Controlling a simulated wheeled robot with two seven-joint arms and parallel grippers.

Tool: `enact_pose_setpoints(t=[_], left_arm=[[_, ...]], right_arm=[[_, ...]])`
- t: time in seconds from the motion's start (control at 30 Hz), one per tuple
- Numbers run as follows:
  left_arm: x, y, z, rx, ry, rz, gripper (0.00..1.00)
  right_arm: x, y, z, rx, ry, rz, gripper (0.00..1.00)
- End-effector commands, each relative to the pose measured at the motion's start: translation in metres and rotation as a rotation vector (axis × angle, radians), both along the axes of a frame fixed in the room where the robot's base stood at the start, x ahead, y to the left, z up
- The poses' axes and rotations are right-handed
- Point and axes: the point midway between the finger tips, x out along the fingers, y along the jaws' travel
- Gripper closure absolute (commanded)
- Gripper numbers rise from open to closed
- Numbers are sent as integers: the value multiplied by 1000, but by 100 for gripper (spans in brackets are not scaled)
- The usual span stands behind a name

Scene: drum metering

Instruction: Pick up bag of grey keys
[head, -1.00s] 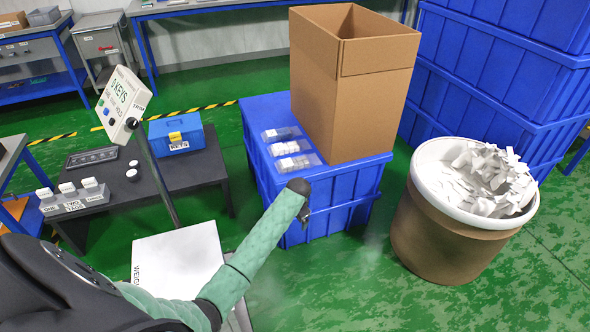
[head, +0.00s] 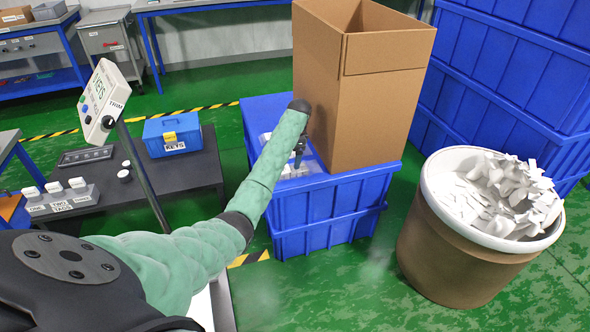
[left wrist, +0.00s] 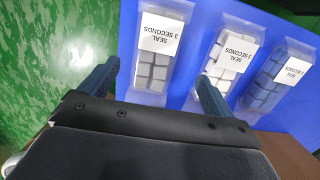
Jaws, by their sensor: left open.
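Three clear bags of keys lie side by side on the blue crate lid. The bag of grey keys (left wrist: 160,72) is leftmost in the left wrist view, with a white label "SEAL 3 SECONDS". A bag of white keys (left wrist: 222,70) is in the middle, and a bag of dark blue-grey keys (left wrist: 278,82) is at the right. My left gripper (left wrist: 155,71) is open and empty, its fingers to either side of the grey-key bag in that view. In the head view, my left gripper (head: 298,152) is over the bags and its arm partly hides them.
A tall open cardboard box (head: 365,100) stands right beside the bags on the blue crate (head: 325,215). A barrel of white scraps (head: 450,240) is at the right. A dark low table (head: 205,165) holds a blue key box (head: 172,133).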

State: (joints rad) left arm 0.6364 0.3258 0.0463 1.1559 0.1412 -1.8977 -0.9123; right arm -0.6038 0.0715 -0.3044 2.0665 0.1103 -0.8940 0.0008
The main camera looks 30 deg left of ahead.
Motion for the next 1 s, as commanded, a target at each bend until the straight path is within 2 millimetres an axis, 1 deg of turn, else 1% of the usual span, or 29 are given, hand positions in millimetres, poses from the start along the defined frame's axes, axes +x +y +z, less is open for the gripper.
enact_pose_setpoints(t=[0.1, 0.27, 0.37, 0.5, 0.6, 0.7, 0.87, 0.97, 1.0], left_arm=[[-2, 0, -12, 0, 1, 1, 11], [-4, 0, -21, 1, 1, 2, 11], [-7, -1, -32, -1, 1, 2, 11], [-10, -2, -51, -1, 0, 2, 11], [-12, 0, -63, 0, 0, 3, 11], [-12, 0, -66, 1, -1, 3, 11], [-12, 0, -66, 1, -2, 3, 11], [-12, 0, -66, 1, -2, 3, 29], [-12, 0, -66, 1, -2, 2, 36]], right_arm=[[0, 0, 1, 0, 0, 0, 100], [1, 0, 4, -1, 2, 0, 100], [0, 0, 8, -2, 6, 3, 100], [1, 0, 15, -1, 9, 4, 100], [1, 0, 15, -2, 10, 4, 100], [0, 0, 16, -1, 10, 5, 100], [0, 0, 16, -1, 10, 5, 100], [0, 0, 16, -1, 10, 5, 100], [0, 0, 16, -1, 11, 5, 100]])
